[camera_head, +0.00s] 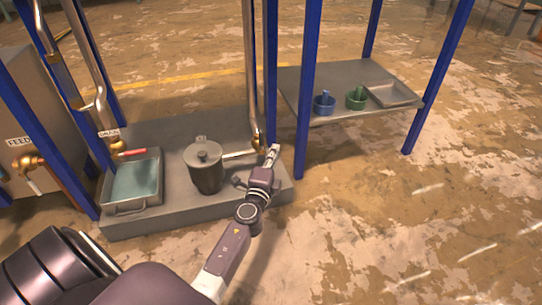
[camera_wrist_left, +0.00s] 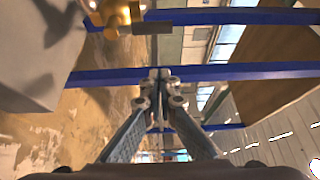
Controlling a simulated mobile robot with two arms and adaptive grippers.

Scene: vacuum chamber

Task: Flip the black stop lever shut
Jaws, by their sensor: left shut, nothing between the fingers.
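The black stop lever (camera_wrist_left: 152,28) shows as a dark bar on a brass valve (camera_wrist_left: 113,14) at the top left of the left wrist view. In the head view the brass fitting (camera_head: 257,141) sits at the foot of a vertical steel pipe; the lever is too small to make out there. My left gripper (camera_head: 273,150) is beside this fitting, just right of it. In the left wrist view its fingers (camera_wrist_left: 158,78) meet at the tips, shut and empty, apart from the lever. My right gripper is in neither view.
A lidded grey pot (camera_head: 206,172) and a water-filled tray (camera_head: 124,210) stand on the low grey platform (camera_head: 170,220). Blue posts (camera_head: 309,90) rise close to my left gripper. A shelf (camera_head: 345,76) holds blue and green cups and a tray. Floor at right is clear.

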